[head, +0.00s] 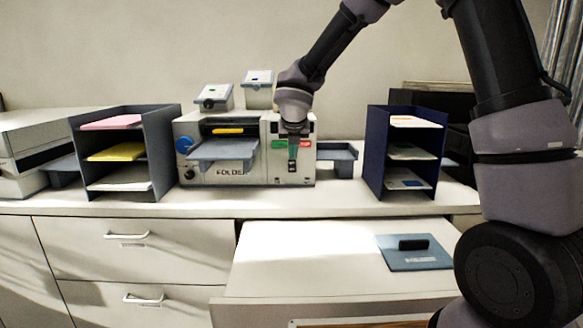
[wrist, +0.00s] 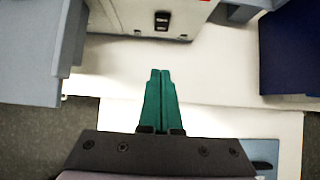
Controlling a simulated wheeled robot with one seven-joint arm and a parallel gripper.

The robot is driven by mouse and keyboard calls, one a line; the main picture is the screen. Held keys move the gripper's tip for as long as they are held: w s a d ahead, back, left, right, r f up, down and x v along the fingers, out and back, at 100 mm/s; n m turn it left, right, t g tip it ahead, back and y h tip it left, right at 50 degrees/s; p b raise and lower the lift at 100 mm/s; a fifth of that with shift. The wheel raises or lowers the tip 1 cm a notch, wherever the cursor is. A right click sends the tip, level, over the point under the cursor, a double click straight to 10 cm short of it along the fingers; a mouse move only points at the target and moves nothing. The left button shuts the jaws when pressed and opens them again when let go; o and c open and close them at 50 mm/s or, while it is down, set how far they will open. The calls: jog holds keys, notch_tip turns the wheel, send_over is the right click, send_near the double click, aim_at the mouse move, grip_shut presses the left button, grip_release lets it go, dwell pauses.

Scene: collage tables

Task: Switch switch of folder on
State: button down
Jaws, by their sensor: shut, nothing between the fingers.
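The folder (head: 275,174) is a pale machine with a "FOLDER" label, standing on the counter at the middle of the head view. Its front face (wrist: 120,18) shows at the top of the wrist view, with a small black rocker switch (wrist: 162,21) on it. I cannot tell which way the switch is tipped. My gripper (head: 292,171) is in front of the folder's right part, pointing down, its green fingers shut and empty. In the wrist view the fingertips (wrist: 160,72) are below the switch in the picture, with a gap between. In the head view the fingers partly cover the front and the switch is not clear.
A grey paper rack (head: 160,150) stands left of the folder and a dark blue rack (head: 376,150) stands to the right. The folder's feed tray (head: 222,150) juts forward, left of my gripper. Below, a pale surface (head: 300,255) holds a blue plate with a black handle (head: 413,244).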

send_near(292, 172)
jog(key=f, duration=0.4)
jog(key=shift+s+f, duration=0.35)
jog(key=w, duration=0.2)
jog(key=shift+w+d+f, duration=0.1)
jog(key=shift+w+f, duration=0.1)
jog(key=shift+w, duration=0.1)
jog(key=shift+w+f, duration=0.1)
jog(key=shift+w, duration=0.65)
jog(key=shift+w+f, duration=0.2)
jog(key=shift+w, duration=0.15)
jog(key=shift+r, duration=0.15)
